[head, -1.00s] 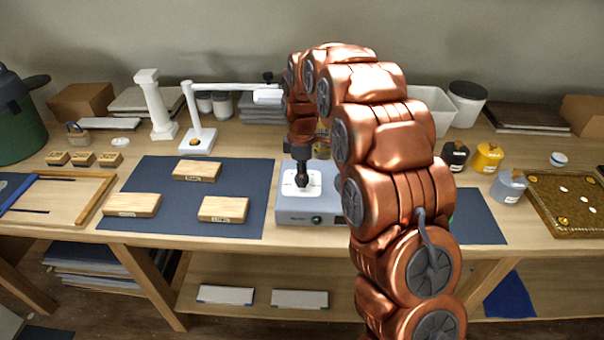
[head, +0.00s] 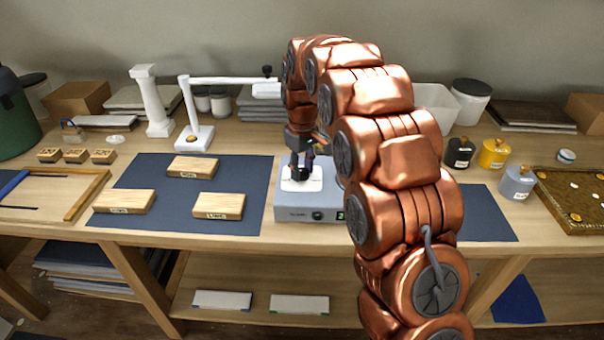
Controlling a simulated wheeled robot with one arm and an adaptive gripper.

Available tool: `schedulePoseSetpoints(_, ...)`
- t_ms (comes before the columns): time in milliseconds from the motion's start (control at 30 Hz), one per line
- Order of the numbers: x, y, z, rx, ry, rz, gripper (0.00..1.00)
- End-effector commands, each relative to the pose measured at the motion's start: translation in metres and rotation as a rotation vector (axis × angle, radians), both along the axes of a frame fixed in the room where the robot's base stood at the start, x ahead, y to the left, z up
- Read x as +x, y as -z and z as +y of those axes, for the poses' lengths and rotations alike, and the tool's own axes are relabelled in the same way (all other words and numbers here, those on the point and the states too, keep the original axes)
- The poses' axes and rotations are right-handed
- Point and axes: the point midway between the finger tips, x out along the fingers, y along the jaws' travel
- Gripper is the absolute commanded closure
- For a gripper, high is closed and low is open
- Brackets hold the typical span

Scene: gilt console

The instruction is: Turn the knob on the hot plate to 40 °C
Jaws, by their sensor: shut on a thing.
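The hot plate (head: 291,214) is a grey box with a white top plate (head: 314,185), near the front of the bench, partly behind my arm. Its small dark knob (head: 317,216) is on the front panel, and a green lit display (head: 340,216) shows just right of it, cut off by my arm. I cannot read the number or the knob's mark. My gripper (head: 301,172) points down over the white top plate, behind and above the knob and apart from it. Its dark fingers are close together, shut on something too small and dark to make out.
A blue mat (head: 250,180) with several wooden blocks lies left of the hot plate. A white stand with a long arm (head: 197,137) is behind that mat. Black, yellow and grey-blue pots (head: 518,182) stand on the right. The bench's front edge runs just before the hot plate.

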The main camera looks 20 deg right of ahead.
Motion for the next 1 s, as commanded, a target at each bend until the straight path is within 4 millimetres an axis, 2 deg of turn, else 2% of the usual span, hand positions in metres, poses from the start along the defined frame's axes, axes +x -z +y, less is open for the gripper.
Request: schedulePoseSetpoints(1000, 0.0007, -0.0005, -0.0006, 0.001, 0.964, -0.003, 0.95)
